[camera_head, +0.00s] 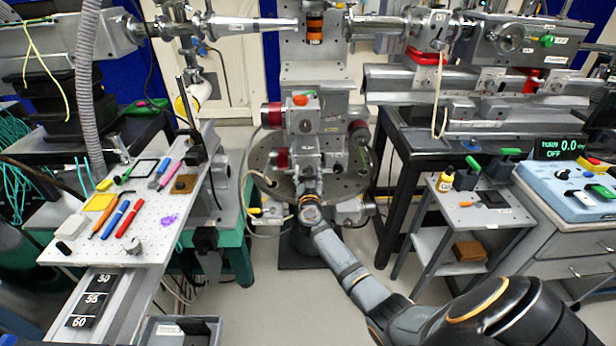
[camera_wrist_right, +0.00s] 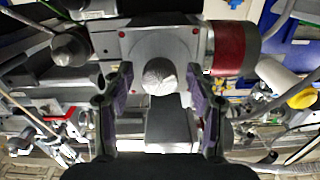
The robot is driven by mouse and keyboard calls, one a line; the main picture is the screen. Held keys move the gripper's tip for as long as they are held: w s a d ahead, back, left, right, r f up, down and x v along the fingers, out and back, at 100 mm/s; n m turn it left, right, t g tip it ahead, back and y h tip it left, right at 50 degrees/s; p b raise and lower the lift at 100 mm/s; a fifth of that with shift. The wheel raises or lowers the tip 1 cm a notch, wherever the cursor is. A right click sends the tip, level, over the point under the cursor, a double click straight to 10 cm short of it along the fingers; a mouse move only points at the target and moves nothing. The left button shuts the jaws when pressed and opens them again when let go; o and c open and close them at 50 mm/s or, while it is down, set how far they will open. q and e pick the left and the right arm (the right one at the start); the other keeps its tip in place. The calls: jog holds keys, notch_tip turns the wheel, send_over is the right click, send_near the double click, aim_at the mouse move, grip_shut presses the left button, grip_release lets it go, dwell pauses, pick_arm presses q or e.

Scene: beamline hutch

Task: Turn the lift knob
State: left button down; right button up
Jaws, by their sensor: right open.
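A round grey knob (camera_wrist_right: 158,76) sticks out from a grey metal block (camera_wrist_right: 135,45) in the right wrist view. I take it to be the lift knob, though no label on it can be read. My right gripper (camera_wrist_right: 157,92) is open, with one finger on each side of the knob and a gap visible on both sides. In the head view my right gripper (camera_head: 310,200) is at the front of the central metal stage stack (camera_head: 304,120), and hides the knob there. My left gripper is not in view.
Red-ended cylinders (camera_head: 273,115) flank the stack above a round perforated plate (camera_head: 262,160). A white perforated board (camera_head: 150,235) with pens and tools stands left. A small cart (camera_head: 480,215) and a blue control box (camera_head: 570,190) stand right. Cables hang nearby.

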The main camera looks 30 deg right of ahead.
jog(key=shift+w+d, duration=0.1)
jog(key=shift+w, duration=0.05)
jog(key=c, duration=1.2)
jog(key=shift+o, duration=0.2)
jog(key=shift+m, duration=0.3)
